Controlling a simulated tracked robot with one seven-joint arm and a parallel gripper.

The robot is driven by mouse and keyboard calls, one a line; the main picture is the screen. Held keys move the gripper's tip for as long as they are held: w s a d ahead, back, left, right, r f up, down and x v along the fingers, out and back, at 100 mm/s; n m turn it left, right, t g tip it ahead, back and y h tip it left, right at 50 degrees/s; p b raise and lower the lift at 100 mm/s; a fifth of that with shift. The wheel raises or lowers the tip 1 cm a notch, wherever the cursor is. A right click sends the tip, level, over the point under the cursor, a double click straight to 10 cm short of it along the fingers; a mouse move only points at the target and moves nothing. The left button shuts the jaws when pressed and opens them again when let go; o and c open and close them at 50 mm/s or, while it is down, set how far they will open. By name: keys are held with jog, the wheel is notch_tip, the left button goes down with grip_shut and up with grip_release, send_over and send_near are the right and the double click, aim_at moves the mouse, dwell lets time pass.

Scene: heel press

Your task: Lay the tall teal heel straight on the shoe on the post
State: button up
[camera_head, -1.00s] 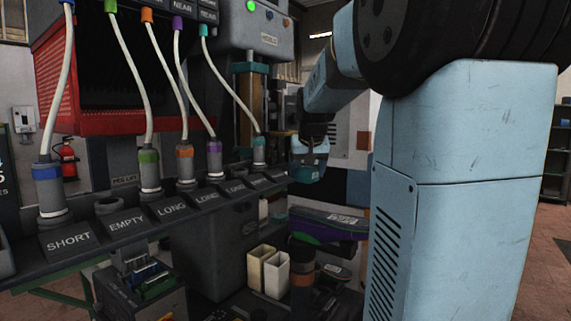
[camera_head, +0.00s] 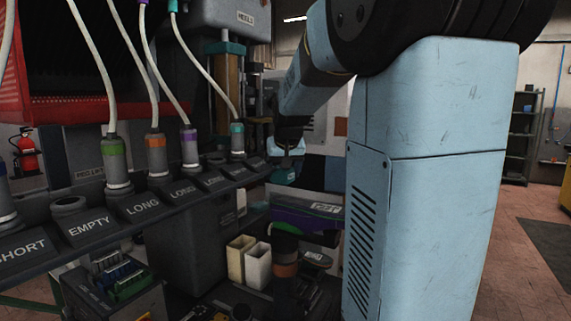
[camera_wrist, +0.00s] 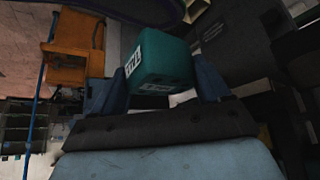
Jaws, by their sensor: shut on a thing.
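The teal heel (camera_wrist: 165,62) is a block with white labels, held between the two fingers of my gripper (camera_wrist: 160,78) in the wrist view. In the head view my gripper (camera_head: 287,160) is small, pointing down, with the teal heel (camera_head: 284,177) at its tip in the air. A dark post (camera_head: 286,292) with an orange band stands below it. A dark shape with a green edge (camera_head: 288,229), seemingly the shoe, sits on the post's top. Its heel seat cannot be made out. The held heel appears above and apart from it.
A purple-sided box or tray (camera_head: 300,220) with a white label is close behind the post. Two cream bins (camera_head: 258,265) stand left of it. A sloped rack (camera_head: 140,208) with labelled sockets and hoses runs along the left. The press (camera_head: 230,20) stands at the back.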

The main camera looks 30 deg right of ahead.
jog(key=shift+f, duration=2.25)
jog(key=shift+f, duration=0.45)
jog(key=o, duration=1.1)
jog(key=shift+r, duration=0.1)
jog(key=v, duration=1.3)
jog(key=shift+r, duration=0.25)
jog(key=shift+s, duration=0.1)
